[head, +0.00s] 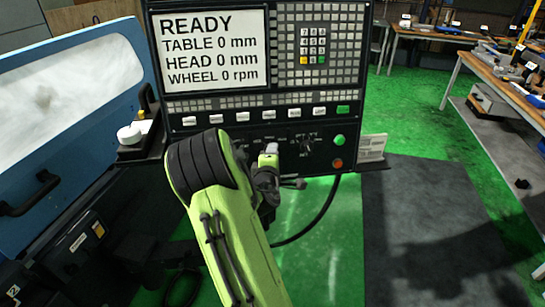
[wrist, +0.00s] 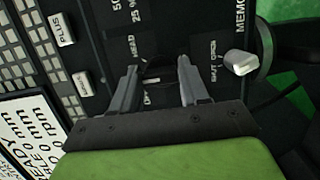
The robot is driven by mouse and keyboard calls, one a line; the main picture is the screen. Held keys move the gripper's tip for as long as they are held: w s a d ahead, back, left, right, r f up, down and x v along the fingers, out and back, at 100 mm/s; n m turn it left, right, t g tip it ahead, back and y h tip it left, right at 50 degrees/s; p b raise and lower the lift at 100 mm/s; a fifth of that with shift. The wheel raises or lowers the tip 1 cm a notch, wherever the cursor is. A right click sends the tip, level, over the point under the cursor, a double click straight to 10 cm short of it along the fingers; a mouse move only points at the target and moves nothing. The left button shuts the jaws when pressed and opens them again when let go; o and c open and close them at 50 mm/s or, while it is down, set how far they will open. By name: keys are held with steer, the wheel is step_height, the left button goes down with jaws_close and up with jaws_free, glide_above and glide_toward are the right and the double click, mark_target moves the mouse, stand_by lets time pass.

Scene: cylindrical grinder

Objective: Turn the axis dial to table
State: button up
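The axis dial is mostly hidden. In the wrist view a dark rounded shape (wrist: 160,66) shows between my fingertips, beside the printed word HEAD, and looks like this dial. My gripper (wrist: 160,68) faces the panel with its two grey fingers spread on either side of that shape. I cannot tell whether they touch it. In the head view my gripper (head: 279,170) is at the lower part of the black control panel (head: 225,145), and my wrist hides the dial there. Which mark the dial points to cannot be read.
A pale-handled knob (wrist: 240,63) sits right of my fingers in the wrist view. The screen (head: 212,50) reads READY, TABLE 0 mm, HEAD 0 mm. Green (head: 339,140) and red (head: 337,163) buttons are at the panel's right. A cable (head: 318,215) hangs below.

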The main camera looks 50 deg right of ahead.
steer(key=o, duration=0.4)
steer(key=shift+b+v, duration=6)
steer(key=shift+v, duration=1.95)
steer(key=shift+f, duration=0.1)
